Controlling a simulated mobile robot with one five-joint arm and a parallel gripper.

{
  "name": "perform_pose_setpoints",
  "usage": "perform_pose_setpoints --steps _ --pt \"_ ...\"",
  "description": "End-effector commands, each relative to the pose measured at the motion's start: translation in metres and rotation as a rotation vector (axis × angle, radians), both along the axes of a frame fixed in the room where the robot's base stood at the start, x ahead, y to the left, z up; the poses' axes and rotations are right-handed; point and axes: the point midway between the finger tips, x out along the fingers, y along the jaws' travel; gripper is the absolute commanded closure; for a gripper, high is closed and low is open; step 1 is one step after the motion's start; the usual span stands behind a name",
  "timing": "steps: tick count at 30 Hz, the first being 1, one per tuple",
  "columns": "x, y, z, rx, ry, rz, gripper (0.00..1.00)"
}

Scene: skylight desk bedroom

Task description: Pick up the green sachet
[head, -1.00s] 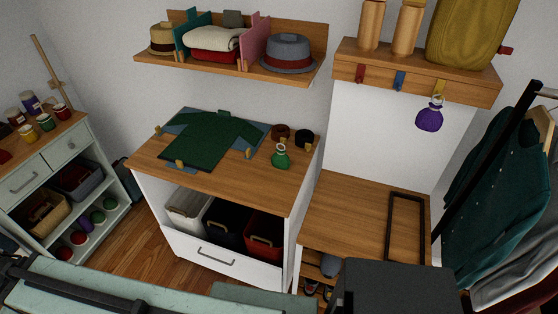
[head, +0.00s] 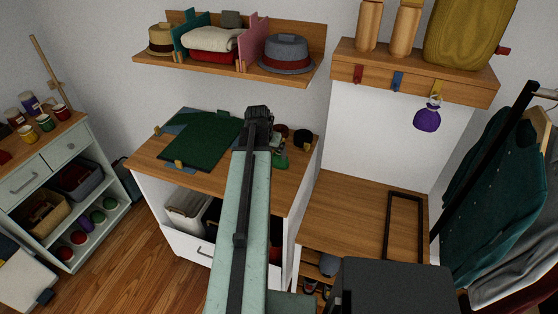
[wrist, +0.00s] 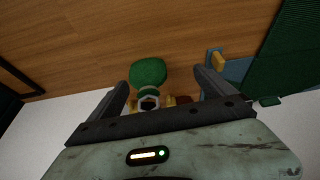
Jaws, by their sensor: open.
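The green sachet (head: 281,161) is on the wooden top of the white cabinet (head: 300,172), partly hidden by my arm in the head view. In the wrist view the green sachet (wrist: 148,71) shows its round body, with its narrow neck and a pale ring towards me. My gripper (wrist: 160,78) is open, its two dark fingers apart. The sachet appears between and just past the fingertips, nearer the left finger; I cannot tell if they touch. In the head view my gripper (head: 258,112) is over the cabinet top, left of the sachet.
A dark green garment (head: 205,140) lies on a blue board left of my arm. A black roll (head: 302,137) stands behind the sachet. A purple sachet (head: 427,118) hangs from a hook at right. The lower wooden bench (head: 345,215) has free room.

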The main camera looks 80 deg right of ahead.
Motion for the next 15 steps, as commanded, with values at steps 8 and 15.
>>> perform_pose_setpoints --steps 8,15 --pt "-0.029 -0.008 -0.003 -0.011 -0.001 -0.050 0.06" --pt "-0.030 -0.017 -0.027 -0.010 -0.001 -0.050 0.06"
